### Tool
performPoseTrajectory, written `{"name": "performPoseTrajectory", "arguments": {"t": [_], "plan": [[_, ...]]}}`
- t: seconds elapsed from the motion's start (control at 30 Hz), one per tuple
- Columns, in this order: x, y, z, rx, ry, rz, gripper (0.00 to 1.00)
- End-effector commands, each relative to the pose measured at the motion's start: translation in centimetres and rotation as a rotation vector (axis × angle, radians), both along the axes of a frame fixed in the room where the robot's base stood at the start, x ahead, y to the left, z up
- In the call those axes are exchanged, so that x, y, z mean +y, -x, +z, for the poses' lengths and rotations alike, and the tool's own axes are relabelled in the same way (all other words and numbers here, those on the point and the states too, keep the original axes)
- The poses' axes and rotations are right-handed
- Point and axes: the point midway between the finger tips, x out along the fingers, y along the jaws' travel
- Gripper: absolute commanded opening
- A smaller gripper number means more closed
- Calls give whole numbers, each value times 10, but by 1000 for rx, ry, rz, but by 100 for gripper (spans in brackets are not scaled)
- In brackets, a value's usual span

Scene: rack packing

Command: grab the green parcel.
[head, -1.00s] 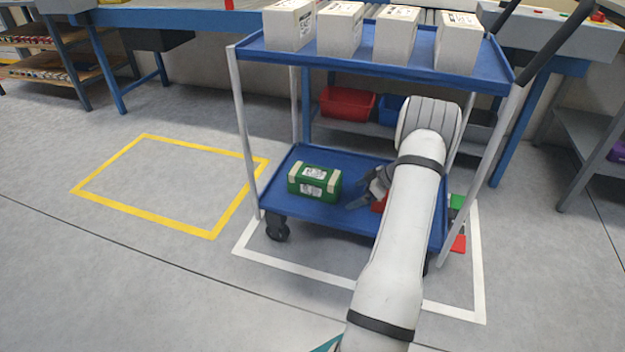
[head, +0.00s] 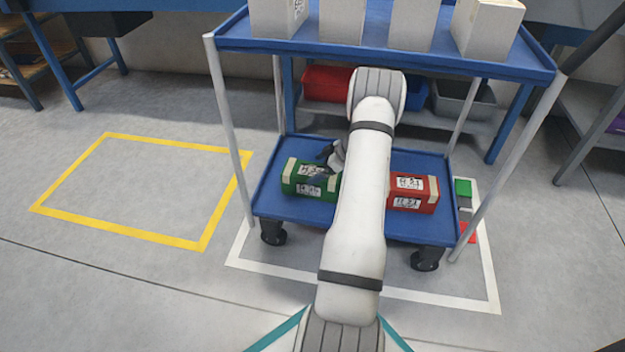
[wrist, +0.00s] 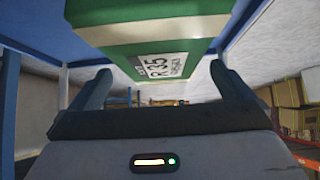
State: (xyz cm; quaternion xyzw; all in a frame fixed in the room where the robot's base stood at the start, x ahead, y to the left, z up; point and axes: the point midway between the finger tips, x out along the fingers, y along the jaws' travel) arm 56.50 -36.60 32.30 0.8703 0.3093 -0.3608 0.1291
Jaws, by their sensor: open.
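The green parcel (head: 303,179), with pale tape bands and white labels, lies on the left of the blue cart's lower shelf (head: 285,208). My gripper (head: 328,154) is at the parcel's upper right end in the head view, and my arm hides part of it. In the wrist view the green parcel (wrist: 150,45) is very close at the top edge, its label facing me. There the open jaws (wrist: 163,85) stand apart with nothing gripped. I cannot tell whether they touch the parcel.
A red parcel (head: 413,191) lies on the same shelf, right of my arm. The cart's upper shelf (head: 380,64) with white boxes hangs above, and a post (head: 229,125) stands at the left. The yellow floor outline (head: 205,240) is empty.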

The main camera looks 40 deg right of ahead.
Motion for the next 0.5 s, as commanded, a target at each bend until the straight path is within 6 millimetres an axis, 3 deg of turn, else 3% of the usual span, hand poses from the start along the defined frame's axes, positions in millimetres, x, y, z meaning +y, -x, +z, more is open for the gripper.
{"name": "performPoseTrajectory", "arguments": {"t": [0.2,0.43,0.5], "plan": [[12,-17,-24,2,-2,-4,100],[13,-19,-26,0,-1,-8,100],[13,-19,-26,0,-1,-8,96]]}}
